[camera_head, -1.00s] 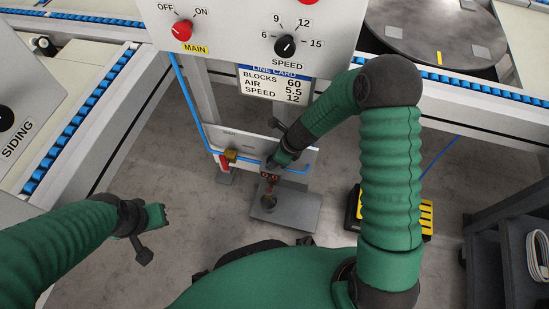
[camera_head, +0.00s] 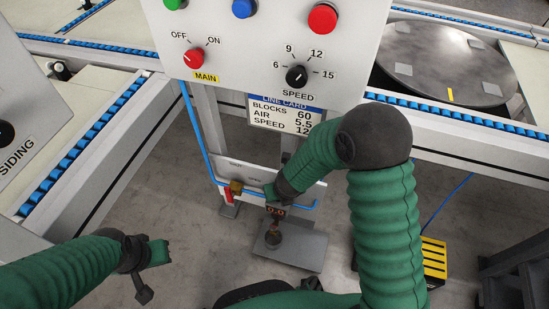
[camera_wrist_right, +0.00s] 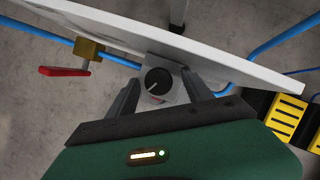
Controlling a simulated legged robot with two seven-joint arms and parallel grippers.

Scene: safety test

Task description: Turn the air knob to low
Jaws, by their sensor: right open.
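The air knob (camera_wrist_right: 158,82) is black and round with a white pointer line, on a grey block below the pale plate's edge in the right wrist view. My right gripper (camera_wrist_right: 160,76) is open, with one finger on each side of the knob; I cannot tell whether they touch it. In the head view, my right gripper (camera_head: 272,191) is at the low plate and the knob cannot be made out. A small red display (camera_head: 275,211) below it seems to read 0.0. My left gripper (camera_head: 158,252) is low at the left, away from the plate; its jaws are unclear.
A brass valve (camera_wrist_right: 88,49) with a red lever (camera_wrist_right: 63,71) sits left of the knob on a blue hose. The line card (camera_head: 282,113) reads AIR 5.5. The control panel (camera_head: 255,70) overhangs above. A yellow-and-black pedal (camera_head: 434,262) is on the floor at right.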

